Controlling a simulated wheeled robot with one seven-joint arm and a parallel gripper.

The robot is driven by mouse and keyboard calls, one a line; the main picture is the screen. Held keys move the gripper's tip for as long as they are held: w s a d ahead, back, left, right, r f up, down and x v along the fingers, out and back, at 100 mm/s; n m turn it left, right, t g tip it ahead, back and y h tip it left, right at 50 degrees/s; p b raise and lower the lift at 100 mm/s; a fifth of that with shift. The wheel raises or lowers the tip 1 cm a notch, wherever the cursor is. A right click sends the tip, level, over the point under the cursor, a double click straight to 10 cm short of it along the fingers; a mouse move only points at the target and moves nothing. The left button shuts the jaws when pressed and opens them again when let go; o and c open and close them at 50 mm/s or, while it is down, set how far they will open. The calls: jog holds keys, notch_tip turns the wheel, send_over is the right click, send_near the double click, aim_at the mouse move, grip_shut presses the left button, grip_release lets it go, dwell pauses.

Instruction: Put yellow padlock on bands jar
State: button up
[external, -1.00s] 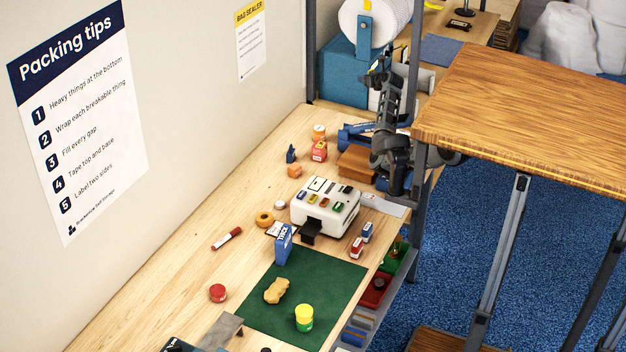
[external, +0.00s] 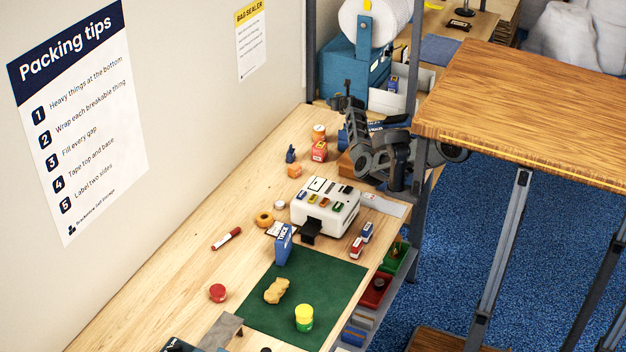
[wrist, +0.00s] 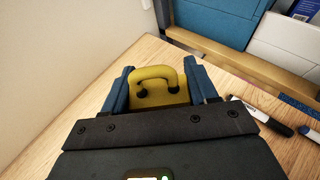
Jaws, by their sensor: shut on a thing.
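The yellow padlock (wrist: 158,92) is between the two blue fingers of my gripper (wrist: 159,88) in the wrist view, its shackle towards the top of the picture. The fingers are shut on its sides. In the external view the padlock and fingertips cannot be made out behind my dark arm at the far end of the bench. No label reading "bands" is legible. A small orange and white jar (external: 319,131) stands on the far bench, and a yellow-topped green jar (external: 304,318) stands on the green mat (external: 340,287); I cannot tell which is the bands jar.
A white machine (external: 325,208) is mid-bench. Markers (wrist: 262,117) lie right of my gripper. The bench beside the wall is mostly clear.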

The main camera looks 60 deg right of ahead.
jog(key=w+a+f+b, duration=0.1)
jog(key=w, duration=0.1)
jog(key=w+a+f+b, duration=0.3)
jog(key=w+f, duration=0.1)
jog(key=shift+w+a+b, duration=0.2)
jog(key=shift+w+b, duration=0.15)
jog(key=shift+f+b, duration=0.8)
jog(key=shift+f, duration=1)
jog(key=shift+f, duration=0.25)
jog(key=o, duration=1.3)
jog(key=shift+r, duration=0.15)
